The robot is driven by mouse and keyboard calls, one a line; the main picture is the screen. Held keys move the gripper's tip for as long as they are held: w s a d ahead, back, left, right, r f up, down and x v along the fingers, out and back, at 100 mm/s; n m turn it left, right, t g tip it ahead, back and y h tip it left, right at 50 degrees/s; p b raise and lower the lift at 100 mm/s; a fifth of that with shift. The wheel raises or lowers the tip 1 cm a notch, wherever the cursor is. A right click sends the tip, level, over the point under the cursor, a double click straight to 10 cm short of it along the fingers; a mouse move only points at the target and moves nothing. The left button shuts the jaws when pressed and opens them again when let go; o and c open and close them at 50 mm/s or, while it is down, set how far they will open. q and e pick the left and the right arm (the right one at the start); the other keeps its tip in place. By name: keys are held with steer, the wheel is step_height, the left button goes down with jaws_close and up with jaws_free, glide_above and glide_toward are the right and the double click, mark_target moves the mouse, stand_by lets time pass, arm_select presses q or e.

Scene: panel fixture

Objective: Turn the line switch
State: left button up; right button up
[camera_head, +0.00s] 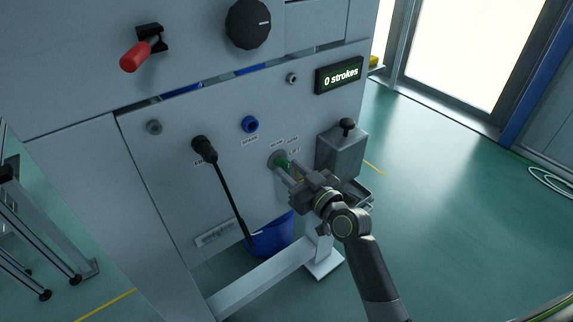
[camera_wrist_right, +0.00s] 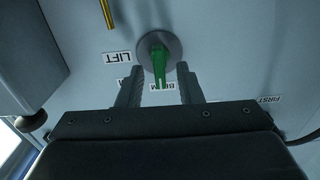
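The line switch is a green handle (camera_wrist_right: 159,62) on a round grey disc (camera_wrist_right: 172,43), set low on the grey panel. In the head view the green handle (camera_head: 282,164) shows just beyond my right gripper (camera_head: 288,172). In the right wrist view the fingers of my right gripper (camera_wrist_right: 160,72) stand apart, one on each side of the handle, with a gap on both sides. Labels LIFT (camera_wrist_right: 118,57) and BOOM (camera_wrist_right: 163,87) sit near the disc; BOOM is partly covered by the handle. My left gripper is not in view.
A grey box with a black knob (camera_head: 342,152) stands right of the switch. A black lever (camera_head: 228,190) hangs to its left. Above are a blue fitting (camera_head: 250,124), a "0 strokes" display (camera_head: 340,75), a red handle (camera_head: 135,56) and a black dial (camera_head: 248,24). A blue bucket (camera_head: 270,238) is below.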

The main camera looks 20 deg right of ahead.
steer(key=shift+x, duration=0.95)
steer(key=shift+w, duration=0.25)
steer(key=shift+c, duration=0.4)
jaws_close()
